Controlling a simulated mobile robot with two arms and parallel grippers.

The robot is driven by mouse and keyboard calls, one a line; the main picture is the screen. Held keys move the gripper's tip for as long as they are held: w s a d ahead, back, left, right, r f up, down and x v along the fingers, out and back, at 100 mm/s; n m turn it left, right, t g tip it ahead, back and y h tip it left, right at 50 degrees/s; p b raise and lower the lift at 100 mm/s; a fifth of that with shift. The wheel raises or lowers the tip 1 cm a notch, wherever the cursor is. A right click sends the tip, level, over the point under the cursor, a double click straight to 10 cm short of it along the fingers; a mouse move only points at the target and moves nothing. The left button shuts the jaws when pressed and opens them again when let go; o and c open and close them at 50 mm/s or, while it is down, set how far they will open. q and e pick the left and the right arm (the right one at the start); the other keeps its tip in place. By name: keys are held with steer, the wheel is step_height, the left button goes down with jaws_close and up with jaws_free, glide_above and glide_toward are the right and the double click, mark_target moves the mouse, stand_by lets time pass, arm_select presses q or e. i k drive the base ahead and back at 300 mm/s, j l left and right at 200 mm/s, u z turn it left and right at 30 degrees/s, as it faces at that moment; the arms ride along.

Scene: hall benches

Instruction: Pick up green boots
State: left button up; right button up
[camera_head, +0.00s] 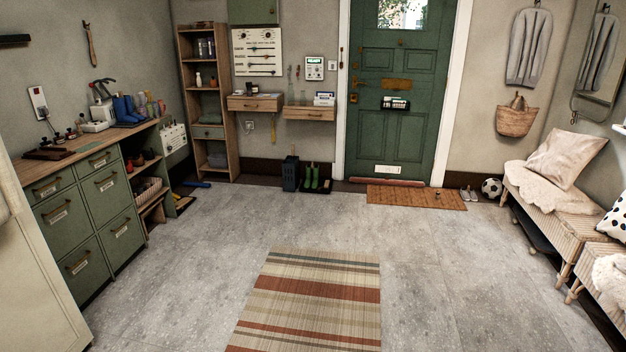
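The green boots (312,177) stand upright side by side on a dark boot tray (327,187) on the floor against the back wall. They are left of the green door (390,110) and below the right wooden wall shelf. They are small and far off in this view, and nothing stands in front of them. Neither of my grippers shows in the head view, so whether they are open or shut is hidden.
A dark bin (290,174) stands just left of the boots, and a brown doormat (417,197) lies to their right. A striped rug (312,300) lies mid-floor. Green cabinets (85,215) line the left, a bench (555,222) the right.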

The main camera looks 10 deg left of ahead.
mark_target(312, 175)
steer(key=i+u, duration=0.15)
steer(key=i, duration=2.45)
steer(key=i+u, duration=0.1)
steer(key=i, duration=1.1)
steer(key=i+l, duration=0.15)
steer(key=i, duration=1.1)
steer(key=i+l, duration=0.1)
steer(key=i, duration=1.1)
steer(key=i+l, duration=0.1)
steer(key=i, duration=1.15)
steer(key=j+u, duration=0.05)
